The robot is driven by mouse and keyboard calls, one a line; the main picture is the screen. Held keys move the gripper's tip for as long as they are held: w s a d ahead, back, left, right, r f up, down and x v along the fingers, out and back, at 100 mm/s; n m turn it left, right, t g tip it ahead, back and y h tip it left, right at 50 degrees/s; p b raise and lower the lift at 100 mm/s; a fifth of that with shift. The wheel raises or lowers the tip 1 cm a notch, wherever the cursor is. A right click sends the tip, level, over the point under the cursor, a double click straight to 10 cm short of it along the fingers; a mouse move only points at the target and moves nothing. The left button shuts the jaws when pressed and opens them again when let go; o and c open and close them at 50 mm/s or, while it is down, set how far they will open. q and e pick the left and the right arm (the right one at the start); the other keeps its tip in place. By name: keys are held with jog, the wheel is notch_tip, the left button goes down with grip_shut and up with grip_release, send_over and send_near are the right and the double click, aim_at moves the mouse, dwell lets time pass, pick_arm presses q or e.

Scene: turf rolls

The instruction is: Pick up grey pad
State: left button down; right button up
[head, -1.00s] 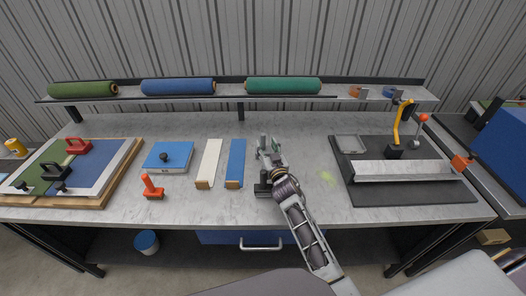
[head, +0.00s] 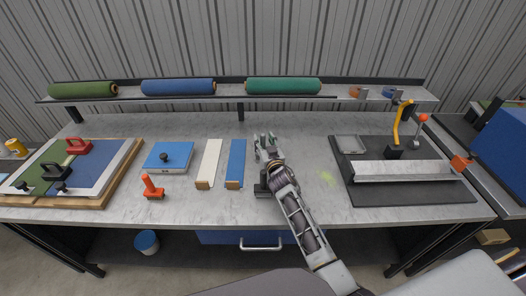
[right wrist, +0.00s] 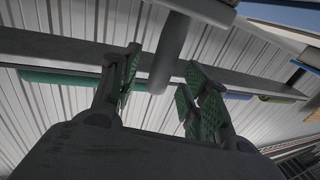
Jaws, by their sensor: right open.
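The grey pad (head: 262,190) looks like a small dark grey block with an upright grip, standing near the front of the bench. It is partly hidden by my right wrist in the head view. My right gripper (head: 265,139) is open, with its fingers pointing towards the back wall. In the right wrist view a grey post on a flat plate, seemingly the pad's grip (right wrist: 172,50), shows between the spread green-padded fingers (right wrist: 160,85). I cannot tell whether they touch it. My left gripper is out of view.
A blue strip (head: 236,160) and a white strip (head: 209,160) lie left of the gripper. A blue box with a black knob (head: 168,157) is further left. A black mat (head: 400,195) bearing a metal bar lies right. A shelf with rolls runs behind.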

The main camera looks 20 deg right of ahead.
jog(key=shift+w, duration=0.95)
jog(key=shift+c, duration=0.5)
grip_shut()
